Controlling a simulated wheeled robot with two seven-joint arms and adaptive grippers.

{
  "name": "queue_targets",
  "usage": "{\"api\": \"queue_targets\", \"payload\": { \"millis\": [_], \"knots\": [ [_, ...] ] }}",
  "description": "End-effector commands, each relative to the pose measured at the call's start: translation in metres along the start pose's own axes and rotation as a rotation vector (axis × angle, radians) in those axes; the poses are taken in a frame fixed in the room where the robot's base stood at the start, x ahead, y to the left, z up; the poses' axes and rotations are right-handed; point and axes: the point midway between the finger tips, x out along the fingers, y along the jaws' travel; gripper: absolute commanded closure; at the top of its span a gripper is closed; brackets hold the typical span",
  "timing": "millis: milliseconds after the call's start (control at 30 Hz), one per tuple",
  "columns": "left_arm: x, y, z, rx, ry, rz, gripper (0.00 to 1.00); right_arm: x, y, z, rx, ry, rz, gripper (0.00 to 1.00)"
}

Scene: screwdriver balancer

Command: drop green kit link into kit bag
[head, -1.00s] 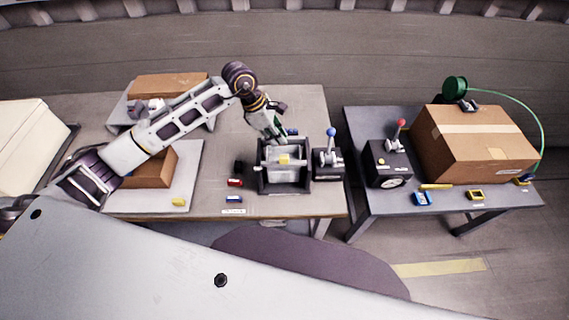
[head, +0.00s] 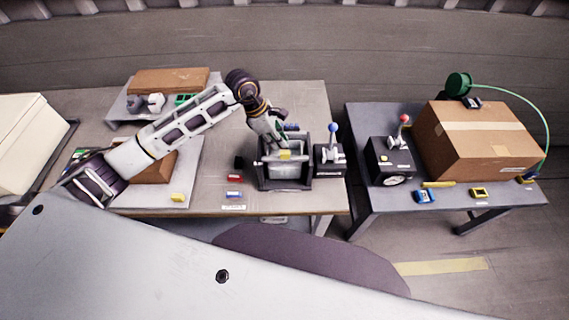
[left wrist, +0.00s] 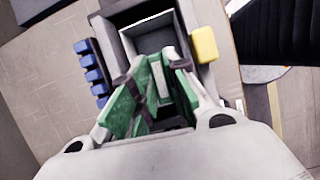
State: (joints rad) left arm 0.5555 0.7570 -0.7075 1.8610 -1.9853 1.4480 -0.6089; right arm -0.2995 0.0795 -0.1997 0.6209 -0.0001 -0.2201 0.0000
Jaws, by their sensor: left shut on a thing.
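My left gripper (head: 272,138) reaches down over the open, dark-framed box (head: 285,186) with a pale inside, which appears to be the kit bag. In the left wrist view the gripper (left wrist: 160,92) is shut on the green kit link (left wrist: 122,108), seen as green bars around its fingers. The fingers partly hide the link, and its exact outline is unclear. The box (left wrist: 108,36) opens just beyond the fingertips. I cannot tell whether the link is above the rim or inside. My right gripper does not show.
A yellow block (head: 285,155) is at the box's front, and a blue ridged piece (left wrist: 91,70) stands beside it. A blue-knobbed lever unit (head: 329,155) stands close to its right. Red (head: 234,179) and yellow (head: 178,198) pieces lie to the left. A carton (head: 480,145) occupies the right table.

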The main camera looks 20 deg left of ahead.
Motion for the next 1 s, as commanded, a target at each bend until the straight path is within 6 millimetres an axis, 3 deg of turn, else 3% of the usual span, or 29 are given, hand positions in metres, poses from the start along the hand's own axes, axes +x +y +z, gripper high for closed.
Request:
{"api": "queue_targets", "payload": {
  "millis": [200,633,667,800,1000],
  "knots": [
    [0.013,0.000,-0.005,0.000,-0.001,0.001,0.98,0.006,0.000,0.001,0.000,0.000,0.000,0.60],
    [0.015,0.000,-0.006,0.001,-0.001,0.001,0.98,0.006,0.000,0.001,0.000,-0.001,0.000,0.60],
    [0.015,0.000,-0.006,0.001,-0.001,0.001,0.80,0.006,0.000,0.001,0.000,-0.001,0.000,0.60],
    [0.015,0.000,-0.006,0.001,-0.001,0.001,0.62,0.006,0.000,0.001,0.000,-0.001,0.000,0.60],
    [0.015,0.000,-0.006,0.001,0.000,0.001,0.59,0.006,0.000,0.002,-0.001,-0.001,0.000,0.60]
  ]
}}
